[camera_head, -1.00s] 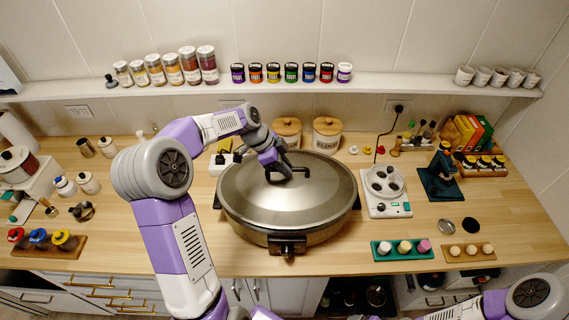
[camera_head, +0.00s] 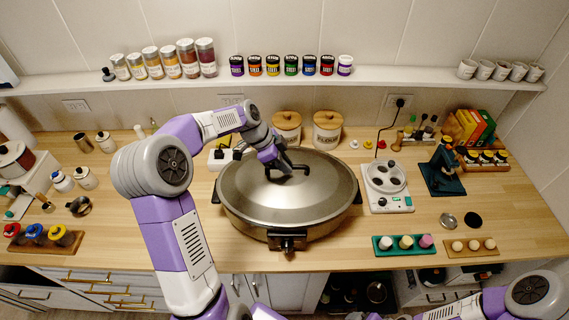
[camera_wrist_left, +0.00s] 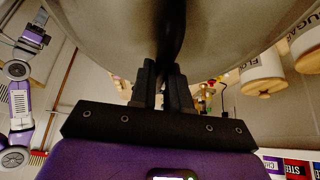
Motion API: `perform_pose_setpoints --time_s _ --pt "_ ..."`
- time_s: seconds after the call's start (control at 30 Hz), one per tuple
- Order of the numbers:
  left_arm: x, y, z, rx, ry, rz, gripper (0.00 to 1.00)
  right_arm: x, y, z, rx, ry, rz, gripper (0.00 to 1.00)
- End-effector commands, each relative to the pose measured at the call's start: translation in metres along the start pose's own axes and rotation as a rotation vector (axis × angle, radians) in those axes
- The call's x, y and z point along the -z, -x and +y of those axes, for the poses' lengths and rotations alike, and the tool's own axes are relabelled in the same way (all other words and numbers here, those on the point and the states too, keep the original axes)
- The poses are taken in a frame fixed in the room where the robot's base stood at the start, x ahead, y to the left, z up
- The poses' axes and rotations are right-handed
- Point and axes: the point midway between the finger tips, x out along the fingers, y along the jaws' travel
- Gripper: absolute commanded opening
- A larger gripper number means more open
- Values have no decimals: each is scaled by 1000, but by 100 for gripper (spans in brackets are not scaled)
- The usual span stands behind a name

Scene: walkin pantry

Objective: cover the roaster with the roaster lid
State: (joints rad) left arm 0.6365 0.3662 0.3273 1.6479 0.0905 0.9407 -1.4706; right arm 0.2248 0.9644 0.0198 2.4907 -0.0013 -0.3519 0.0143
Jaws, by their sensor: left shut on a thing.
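The roaster (camera_head: 262,231) is a wide round metal pan with dark side handles, standing on the wooden counter. The domed grey roaster lid (camera_head: 320,193) lies over its opening, roughly centred; I cannot tell whether the rims touch all round. My left gripper (camera_head: 284,170) is shut on the lid's dark top handle. In the left wrist view, the fingers (camera_wrist_left: 164,75) close on the handle and the lid (camera_wrist_left: 235,30) fills the top. My right arm shows at the bottom right of the head view; its fingers cannot be made out.
Two wooden-lidded canisters (camera_head: 327,130) stand behind the roaster. A white burner-like device (camera_head: 388,188) stands close on its right, with a teal tray (camera_head: 403,252) in front of that. A shelf (camera_head: 420,84) with jars runs along the back wall. Counter left of the roaster has bare room.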

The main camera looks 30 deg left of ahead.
Motion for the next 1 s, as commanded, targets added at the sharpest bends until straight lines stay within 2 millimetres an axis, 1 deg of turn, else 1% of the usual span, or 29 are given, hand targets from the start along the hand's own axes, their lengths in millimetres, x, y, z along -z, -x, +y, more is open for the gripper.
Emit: perform_pose_setpoints --time_s 1.0 --pt "0 0 0 3 -1 2 0 0 -6 2 0 0 0 87"
